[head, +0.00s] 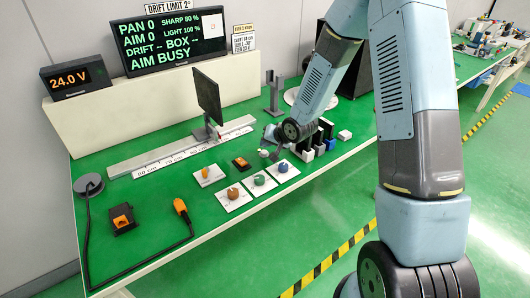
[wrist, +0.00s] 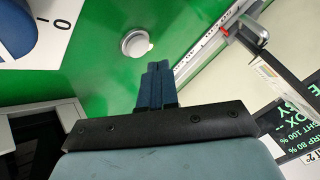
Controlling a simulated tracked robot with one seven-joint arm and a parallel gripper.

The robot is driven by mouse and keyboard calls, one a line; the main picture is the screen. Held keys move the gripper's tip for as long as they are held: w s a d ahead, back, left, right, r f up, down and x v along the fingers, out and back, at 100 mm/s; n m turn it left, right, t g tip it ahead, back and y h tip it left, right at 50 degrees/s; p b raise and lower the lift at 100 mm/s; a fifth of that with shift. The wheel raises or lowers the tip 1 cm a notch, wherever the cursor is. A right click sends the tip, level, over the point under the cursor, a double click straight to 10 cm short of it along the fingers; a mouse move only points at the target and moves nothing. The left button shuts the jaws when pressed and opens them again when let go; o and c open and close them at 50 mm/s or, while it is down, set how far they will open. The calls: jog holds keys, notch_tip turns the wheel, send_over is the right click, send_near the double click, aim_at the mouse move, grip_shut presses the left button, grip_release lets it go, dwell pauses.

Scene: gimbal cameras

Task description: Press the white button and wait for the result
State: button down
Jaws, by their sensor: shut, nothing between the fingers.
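The white button (wrist: 136,43) is a round white cap in a grey ring on the green bench top in the wrist view. In the head view it looks to be the small pale round thing (head: 263,153) just left of my gripper. My gripper (wrist: 158,66) is shut and empty, its two dark fingers together. In the wrist view its tips show just below and right of the button, apart from it in the picture; the height between them is hard to tell. The display (head: 168,40) reads PAN 0, AIM 0, SHARP 80 %, LIGHT 100 %, DRIFT --, BOX --, AIM BUSY.
Cards with orange, green and blue knobs (head: 258,180) lie in front of the button. Dark blocks (head: 307,148) stand to its right. Behind are a ruler rail (head: 185,150) and an upright black panel (head: 207,97). A 24.0 V meter (head: 76,77) stands at left.

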aim_at(267, 153)
jog(key=shift+r, duration=2.25)
jog(key=shift+d+r, duration=0.1)
jog(key=s+d+r+h, duration=0.3)
jog(key=s+d+r, duration=0.3)
jog(key=r, duration=0.4)
jog(key=s+d+r+h, duration=0.3)
jog(key=s+d+r, duration=0.1)
jog(key=d+r, duration=0.5)
jog(key=s+d+r, duration=0.1)
jog(key=s+r, duration=0.2)
jog(key=s, duration=0.4)
jog(key=s+d+r+g, duration=0.1)
jog(key=s+d+r, duration=0.1)
jog(key=s, duration=0.6)
jog(key=s+d+r+n, duration=0.1)
jog(key=s+r, duration=0.3)
jog(key=s, duration=0.4)
jog(key=shift+s+d+r, duration=0.25)
jog(key=shift+d, duration=0.5)
